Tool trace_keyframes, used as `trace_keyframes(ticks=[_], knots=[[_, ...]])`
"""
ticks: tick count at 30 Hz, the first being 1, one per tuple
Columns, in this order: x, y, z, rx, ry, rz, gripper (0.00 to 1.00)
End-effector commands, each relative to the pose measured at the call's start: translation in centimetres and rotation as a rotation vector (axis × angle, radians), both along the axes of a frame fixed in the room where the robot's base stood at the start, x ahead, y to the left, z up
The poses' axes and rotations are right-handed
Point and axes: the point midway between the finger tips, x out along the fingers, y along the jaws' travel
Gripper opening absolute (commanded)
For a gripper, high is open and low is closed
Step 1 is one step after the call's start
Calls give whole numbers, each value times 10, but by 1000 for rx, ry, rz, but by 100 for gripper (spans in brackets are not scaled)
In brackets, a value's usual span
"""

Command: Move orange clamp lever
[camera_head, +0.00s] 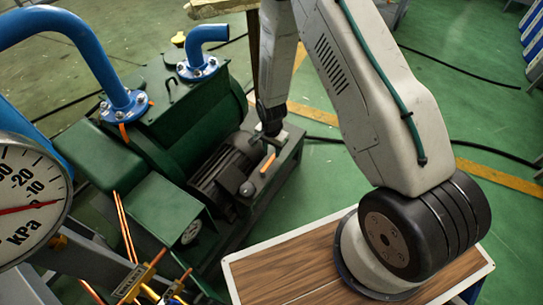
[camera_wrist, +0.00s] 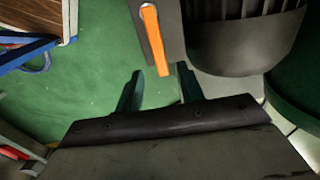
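The orange clamp lever (camera_wrist: 153,40) shows in the wrist view as a flat orange bar on a dark grey block beside the motor. It also shows small in the head view (camera_head: 267,163), just below the end of my arm. My gripper (camera_wrist: 161,72) is open in the wrist view, with one finger on each side of the line of the lever. The lever's near end appears in the gap between the fingertips; I cannot tell the height difference. The fingers hold nothing visible. In the head view my gripper (camera_head: 269,130) is small and its fingers are hard to make out.
The dark motor (camera_head: 225,172) and green pump housing (camera_head: 170,120) stand left of the lever. Blue pipes (camera_head: 75,45) rise from the pump. A pressure gauge (camera_head: 25,195) is at the far left. Another orange piece (camera_head: 123,131) hangs below the left flange. Green floor lies to the right.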

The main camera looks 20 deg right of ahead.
Motion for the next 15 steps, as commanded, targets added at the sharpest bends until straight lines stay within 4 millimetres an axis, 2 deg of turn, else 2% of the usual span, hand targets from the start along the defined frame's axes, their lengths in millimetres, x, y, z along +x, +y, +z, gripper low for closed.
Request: trace_keyframes(ticks=[1, 6, 10, 15], knots=[[-1, 0, -10, 0, 4, 0, 38], [-1, 0, -33, 0, 2, 1, 38], [-1, 0, -42, 0, 2, 1, 38], [0, 0, -45, 0, 0, 1, 38]])
